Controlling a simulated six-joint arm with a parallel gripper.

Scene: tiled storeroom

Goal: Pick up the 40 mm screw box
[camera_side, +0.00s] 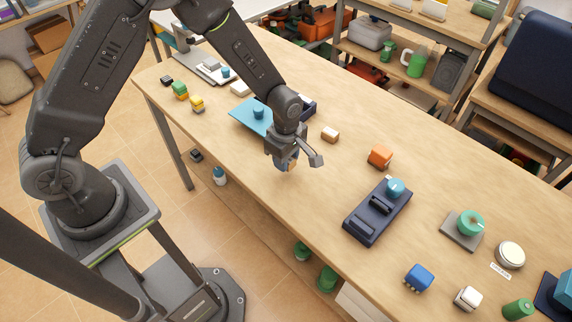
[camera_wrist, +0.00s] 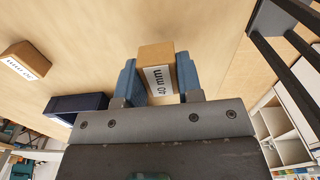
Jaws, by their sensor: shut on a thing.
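The 40 mm screw box (camera_wrist: 157,54) is a small tan cardboard box with a white label reading "40 mm". In the wrist view it sits between the two blue fingers of my gripper (camera_wrist: 158,78), which press on its sides. In the side view my gripper (camera_side: 287,162) points down near the table's front edge. Only a small orange-brown part of the box (camera_side: 291,167) shows there, the rest hidden by the fingers. I cannot tell whether the box is clear of the tabletop.
Another tan box (camera_side: 330,134) with a label lies close by on the table; it also shows in the wrist view (camera_wrist: 27,61). A dark blue bin (camera_wrist: 75,104) is behind my gripper. An orange block (camera_side: 380,156) and a dark caddy (camera_side: 366,221) stand to the right.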

